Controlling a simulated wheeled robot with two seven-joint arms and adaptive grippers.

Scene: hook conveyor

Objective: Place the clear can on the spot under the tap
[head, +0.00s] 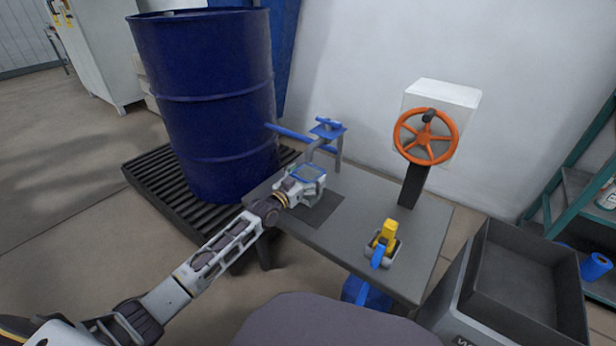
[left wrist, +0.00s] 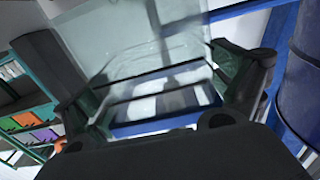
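The clear can (left wrist: 150,65) is see-through and sits between the fingers of my left gripper (left wrist: 155,85) in the left wrist view. The fingers lie against its two sides. In the head view my left gripper (head: 310,180) is over the table, at the near side of the tap (head: 328,130). The can (head: 308,172) shows there only as a small blue-edged shape at the gripper. A dark square spot (head: 325,210) on the table lies partly hidden behind the gripper. I cannot tell whether the can touches the table. My right gripper is not in view.
A blue drum (head: 205,110) stands on a black slatted pallet (head: 155,185), with a blue pipe (head: 290,133) to the tap. The grey table (head: 355,215) also carries an orange handwheel (head: 426,137) and a yellow-and-blue device (head: 384,243). A dark bin (head: 520,280) stands right.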

